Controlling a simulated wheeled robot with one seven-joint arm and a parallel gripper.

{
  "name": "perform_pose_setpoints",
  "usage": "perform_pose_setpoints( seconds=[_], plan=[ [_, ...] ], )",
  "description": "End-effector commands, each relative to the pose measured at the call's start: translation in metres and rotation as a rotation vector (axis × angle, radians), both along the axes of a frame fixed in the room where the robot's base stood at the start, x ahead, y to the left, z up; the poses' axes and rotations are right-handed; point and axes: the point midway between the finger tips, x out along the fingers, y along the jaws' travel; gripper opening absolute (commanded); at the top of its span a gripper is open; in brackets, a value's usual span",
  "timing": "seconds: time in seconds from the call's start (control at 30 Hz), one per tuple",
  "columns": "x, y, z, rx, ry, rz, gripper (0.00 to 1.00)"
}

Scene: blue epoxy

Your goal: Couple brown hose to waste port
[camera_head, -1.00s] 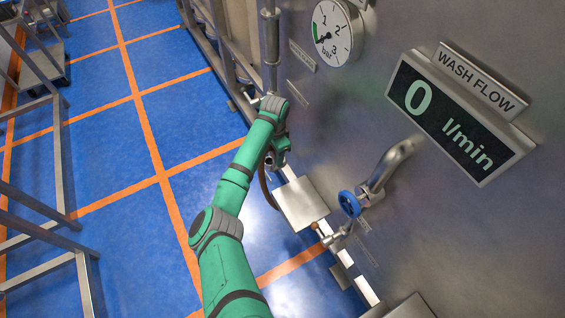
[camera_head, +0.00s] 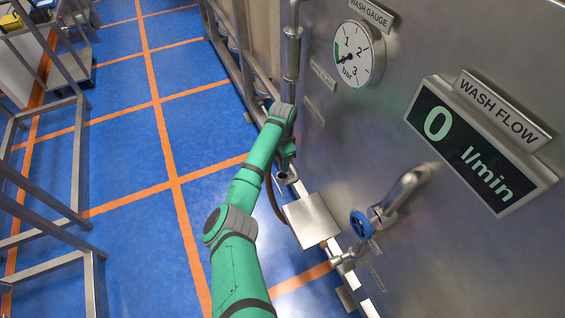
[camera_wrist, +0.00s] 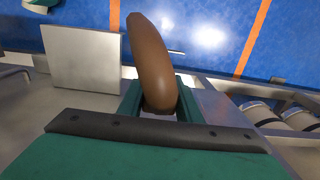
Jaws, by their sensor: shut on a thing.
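The brown hose (camera_wrist: 151,60) fills the middle of the wrist view and runs up and away from between my fingers. It also shows as a thin brown curve (camera_head: 272,196) below my arm in the head view. My gripper (camera_wrist: 160,108) is shut on the hose. In the head view my gripper (camera_head: 284,176) is small and partly hidden by my green arm, close to the steel panel. The hose's end and the waste port cannot be made out clearly.
A square steel plate (camera_head: 312,220) juts out beside my gripper. A blue handwheel valve (camera_head: 361,225) with a bent pipe is to its right. The wash gauge (camera_head: 357,54) and wash flow display (camera_head: 478,148) are on the panel. Blue floor (camera_head: 130,235) is open at left.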

Motion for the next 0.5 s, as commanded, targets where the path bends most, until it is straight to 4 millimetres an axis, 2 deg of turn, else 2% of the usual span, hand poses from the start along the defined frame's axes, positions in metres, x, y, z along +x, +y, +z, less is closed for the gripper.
perform_pose_setpoints(
  seconds=[0.17, 0.5],
  plan=[
    [0.0, 0.0, -0.005, 0.0, 0.001, 0.001, 0.03],
    [0.0, -0.001, -0.03, -0.001, 0.002, 0.001, 0.03]
  ],
)
